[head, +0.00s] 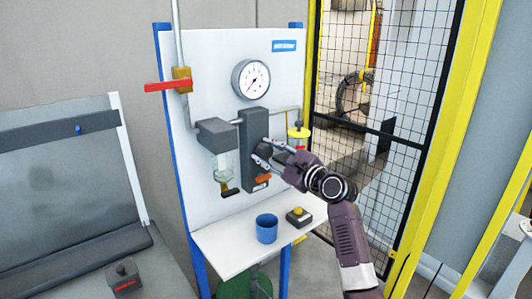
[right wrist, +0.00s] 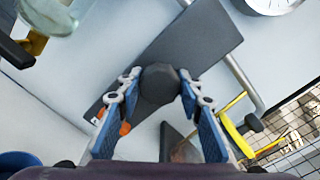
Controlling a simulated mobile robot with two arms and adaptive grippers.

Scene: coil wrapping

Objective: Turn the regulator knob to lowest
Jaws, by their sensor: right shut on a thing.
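The regulator knob (right wrist: 159,84) is a dark, faceted knob on the front of a dark grey upright block (head: 248,128) on the white panel. My right gripper (head: 268,153) reaches in from the right and is at the knob. In the right wrist view its two blue-padded fingers (right wrist: 160,88) stand on either side of the knob and are shut on it. In the head view the fingers and wrist partly hide the knob. My left gripper is not in view.
A red lever (head: 168,86) sits on the pipe at upper left. A clear bowl (head: 222,165) hangs left of the block. A yellow-topped unit (head: 298,134) is at right. A blue cup (head: 267,234) and a yellow-button box (head: 299,217) stand on the shelf (head: 235,255). Mesh fencing (head: 420,95) is at right.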

